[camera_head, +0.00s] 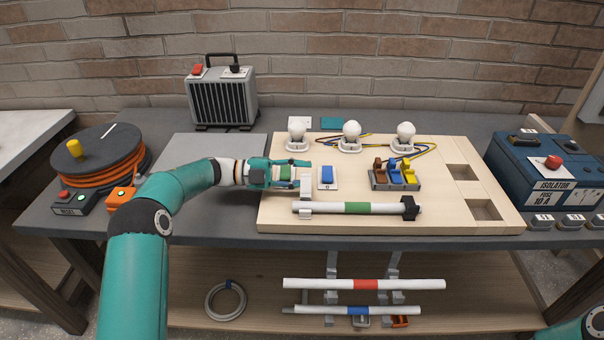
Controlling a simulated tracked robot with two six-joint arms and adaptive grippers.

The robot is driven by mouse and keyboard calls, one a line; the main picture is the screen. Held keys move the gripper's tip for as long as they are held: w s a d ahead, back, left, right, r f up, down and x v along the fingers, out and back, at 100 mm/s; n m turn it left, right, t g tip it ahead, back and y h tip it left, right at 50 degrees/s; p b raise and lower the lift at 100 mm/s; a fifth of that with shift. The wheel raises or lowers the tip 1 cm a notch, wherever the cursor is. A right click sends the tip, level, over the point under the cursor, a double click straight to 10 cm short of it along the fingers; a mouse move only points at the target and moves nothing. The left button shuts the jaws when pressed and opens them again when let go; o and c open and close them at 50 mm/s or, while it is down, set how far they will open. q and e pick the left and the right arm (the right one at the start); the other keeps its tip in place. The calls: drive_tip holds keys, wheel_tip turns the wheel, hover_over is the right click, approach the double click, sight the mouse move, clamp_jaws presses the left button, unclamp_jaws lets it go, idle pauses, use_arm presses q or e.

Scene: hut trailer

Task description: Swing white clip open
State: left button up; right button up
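A white clip (305,194) stands at the left end of a white tube with a green band (357,208) on the light wooden board. A black clip (410,208) is at the tube's right end. My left gripper (301,172) reaches in from the left, just behind the white clip and close to its upper end. Its fingers are spread apart, with a green-and-white part, seemingly a switch, seen between them. I cannot tell whether a finger touches the clip. Only a piece of my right arm shows at the bottom right corner; its gripper is outside the picture.
A blue switch (327,176), coloured levers (396,176) and several bulbs (351,131) stand on the board (470,222). A cable reel (97,160), a grey heater-like box (222,98) and a blue isolator box (540,168) surround it. Spare tubes (365,284) hang below.

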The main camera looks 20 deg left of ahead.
use_arm(q)
drive_tip(key=v, duration=1.2)
